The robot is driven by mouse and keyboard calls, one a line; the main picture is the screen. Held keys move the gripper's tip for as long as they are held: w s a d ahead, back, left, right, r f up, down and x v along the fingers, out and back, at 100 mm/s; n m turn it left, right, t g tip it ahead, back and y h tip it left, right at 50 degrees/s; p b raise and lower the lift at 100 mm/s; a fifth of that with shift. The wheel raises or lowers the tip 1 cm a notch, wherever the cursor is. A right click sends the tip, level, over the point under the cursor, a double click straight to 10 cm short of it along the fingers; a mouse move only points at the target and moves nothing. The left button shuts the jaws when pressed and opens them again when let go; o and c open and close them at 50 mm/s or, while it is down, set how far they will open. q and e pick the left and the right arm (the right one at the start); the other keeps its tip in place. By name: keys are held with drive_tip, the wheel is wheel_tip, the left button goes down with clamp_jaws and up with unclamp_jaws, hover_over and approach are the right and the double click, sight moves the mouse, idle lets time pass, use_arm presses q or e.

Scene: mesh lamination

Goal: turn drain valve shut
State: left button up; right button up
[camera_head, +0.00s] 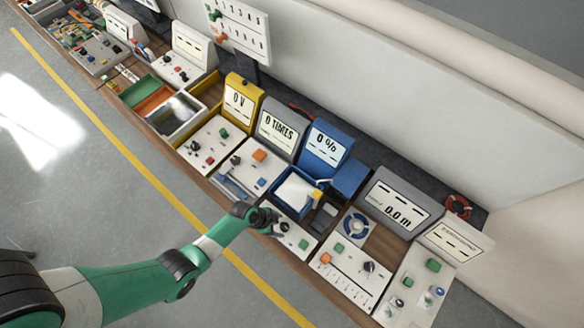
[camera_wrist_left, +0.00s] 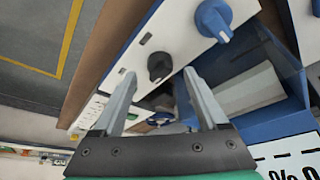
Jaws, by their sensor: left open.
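The blue station with the "0 %" display (camera_head: 325,146) has a white front panel (camera_head: 289,241) with knobs. In the left wrist view a black knob (camera_wrist_left: 160,66) and a larger blue knob (camera_wrist_left: 213,18) stand on that panel. I cannot tell which of them is the drain valve; no label is readable. My left gripper (camera_head: 274,230) is over the panel. In the wrist view its two fingers (camera_wrist_left: 156,80) are open and apart, with the black knob between and just beyond the tips. Contact cannot be made out. The blue knob is outside the fingers. My right gripper is not in view.
A blue tray (camera_head: 281,198) with a white sheet lies behind the panel. The "0 TIMES" station (camera_head: 280,130) is to the left, and the "0.0 m" station (camera_head: 397,205) is to the right. Open floor (camera_head: 150,215) with a yellow line lies in front of the bench.

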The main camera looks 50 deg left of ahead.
sight(282, 227)
use_arm(q)
drive_tip(key=b+x, duration=0.1)
drive_tip(key=x, duration=0.2)
drive_tip(key=shift+f+b, duration=0.1)
drive_tip(key=shift+b, duration=0.2)
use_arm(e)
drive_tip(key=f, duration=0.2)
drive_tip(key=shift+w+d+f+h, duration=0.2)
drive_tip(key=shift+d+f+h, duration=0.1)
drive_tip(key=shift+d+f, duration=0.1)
use_arm(q)
clamp_jaws()
